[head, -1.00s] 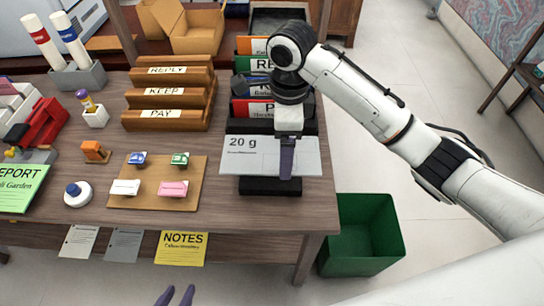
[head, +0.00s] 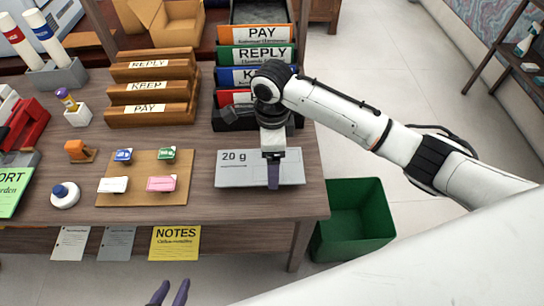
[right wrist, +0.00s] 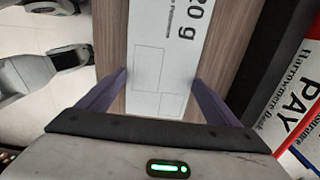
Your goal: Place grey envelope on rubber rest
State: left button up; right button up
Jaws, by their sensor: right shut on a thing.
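The grey envelope (head: 234,174), marked "20 g", lies flat near the front right of the desk in the head view. My right gripper (head: 273,178) is shut on it, pointing down over its right half. In the right wrist view the envelope (right wrist: 160,70) is between the two purple fingers (right wrist: 165,95), one along each long edge. The black rubber rest does not show now; the envelope seems to cover it, and I cannot tell whether they touch. My left gripper (head: 169,292) is at the bottom edge, in front of the desk, fingers apart and empty.
A file rack (head: 256,57) with coloured folders stands just behind the envelope. A green bin (head: 350,222) stands on the floor to the right. Wooden letter trays (head: 150,90) stand further back left.

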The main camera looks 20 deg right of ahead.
jog(key=o, duration=0.9)
jog(key=shift+o, duration=0.2)
notch_tip(320, 180, up, 12)
jog(key=shift+r, duration=0.1)
